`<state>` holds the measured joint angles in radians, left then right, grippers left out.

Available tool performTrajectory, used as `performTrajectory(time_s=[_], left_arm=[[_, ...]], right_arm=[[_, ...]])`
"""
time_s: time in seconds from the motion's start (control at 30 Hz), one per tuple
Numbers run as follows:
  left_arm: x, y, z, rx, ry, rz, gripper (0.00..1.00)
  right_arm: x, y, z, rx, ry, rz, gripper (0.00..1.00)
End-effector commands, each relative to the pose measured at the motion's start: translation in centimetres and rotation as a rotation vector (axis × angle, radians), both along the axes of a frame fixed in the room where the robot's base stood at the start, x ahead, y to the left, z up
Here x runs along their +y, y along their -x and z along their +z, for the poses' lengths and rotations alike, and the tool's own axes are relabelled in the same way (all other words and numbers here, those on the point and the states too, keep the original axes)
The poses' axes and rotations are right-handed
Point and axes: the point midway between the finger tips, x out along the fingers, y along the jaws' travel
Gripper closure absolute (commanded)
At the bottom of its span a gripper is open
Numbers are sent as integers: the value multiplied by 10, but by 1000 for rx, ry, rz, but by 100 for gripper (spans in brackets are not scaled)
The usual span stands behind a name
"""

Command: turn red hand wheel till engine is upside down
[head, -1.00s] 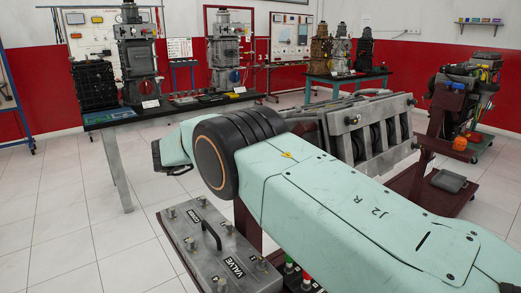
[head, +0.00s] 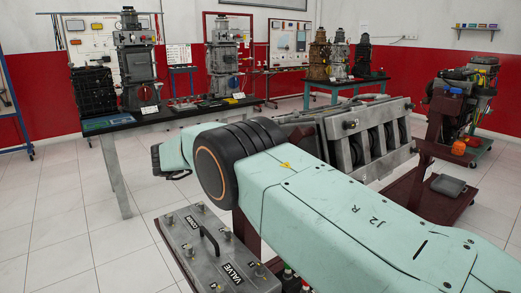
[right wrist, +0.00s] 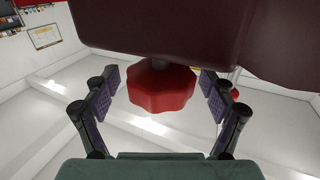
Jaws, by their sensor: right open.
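The red hand wheel (right wrist: 162,88) has a scalloped rim and shows in the right wrist view, on a short shaft under a dark red-brown body. My right gripper (right wrist: 160,98) is open, with one dark padded finger to each side of the wheel. I see a gap at both sides, and the fingers are not closed on it. In the head view my right arm hides the wheel. A grey engine block (head: 365,138) with dark cylinders in its side lies behind my arm on a dark red stand (head: 432,195). My left gripper is not in view.
A grey valve box (head: 212,250) with a handle stands in front of my right arm. A dark bench (head: 150,118) with several engines is at the back left. Another engine trainer (head: 465,100) stands at right. Tiled floor is clear at left.

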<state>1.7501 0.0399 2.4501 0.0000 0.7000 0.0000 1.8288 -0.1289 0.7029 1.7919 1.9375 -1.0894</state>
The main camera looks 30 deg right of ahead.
Motion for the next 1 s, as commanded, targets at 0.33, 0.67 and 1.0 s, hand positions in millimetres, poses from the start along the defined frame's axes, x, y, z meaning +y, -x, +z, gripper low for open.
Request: performTrajectory(time_s=[0.33,0.67,1.0], left_arm=[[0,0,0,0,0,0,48],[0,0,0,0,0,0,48],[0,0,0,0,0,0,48]], right_arm=[[1,0,10,-2,1,1,16],[1,0,70,-4,1,1,16],[2,0,100,1,1,0,16]])
